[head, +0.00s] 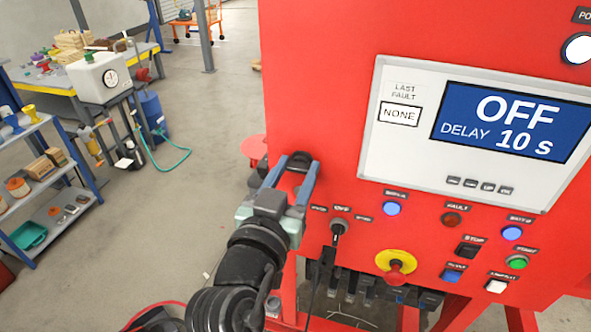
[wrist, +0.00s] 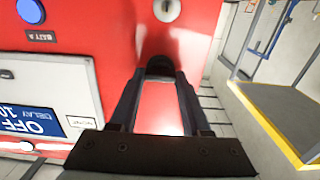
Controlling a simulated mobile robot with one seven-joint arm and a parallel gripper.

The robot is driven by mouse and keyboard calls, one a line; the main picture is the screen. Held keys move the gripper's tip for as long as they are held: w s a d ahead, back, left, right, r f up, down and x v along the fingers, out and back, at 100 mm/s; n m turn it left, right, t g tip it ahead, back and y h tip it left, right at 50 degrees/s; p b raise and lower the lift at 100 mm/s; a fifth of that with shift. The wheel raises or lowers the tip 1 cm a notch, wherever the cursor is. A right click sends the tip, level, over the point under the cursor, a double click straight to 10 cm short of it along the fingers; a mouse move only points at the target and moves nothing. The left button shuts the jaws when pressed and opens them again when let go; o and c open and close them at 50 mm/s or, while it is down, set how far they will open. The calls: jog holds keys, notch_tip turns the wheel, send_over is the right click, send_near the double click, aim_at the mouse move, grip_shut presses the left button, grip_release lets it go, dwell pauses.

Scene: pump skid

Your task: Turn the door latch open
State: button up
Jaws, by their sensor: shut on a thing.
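The door latch (head: 299,157) is a small dark knob or handle on the left part of the red cabinet's front. My gripper (head: 298,167) reaches up to it from below in the head view, with its two fingers on either side of it. In the wrist view the dark latch (wrist: 160,62) sits between the tips of my gripper (wrist: 160,76), which is closed on it. The fingers cover part of the latch, so its exact turn angle cannot be told.
The red cabinet (head: 320,90) carries a screen (head: 512,122) reading OFF, a key switch (head: 340,226) and a red stop button on a yellow ring (head: 396,266). A shelf (head: 40,185) and a workbench (head: 60,80) stand left.

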grip_shut()
jog(key=shift+n, duration=0.3)
jog(key=n, duration=0.3)
jog(key=shift+n+p, duration=0.3)
jog(key=n+p, duration=0.1)
jog(key=n, duration=0.2)
jog(key=shift+a+n, duration=0.1)
jog(key=shift+n, duration=0.2)
jog(key=n+p, duration=0.2)
jog(key=n, duration=0.3)
jog(key=shift+a, duration=0.1)
jog(key=shift+f+n+p, duration=0.2)
jog(key=shift+n+p, duration=1.1)
jog(key=shift+n, duration=1.2)
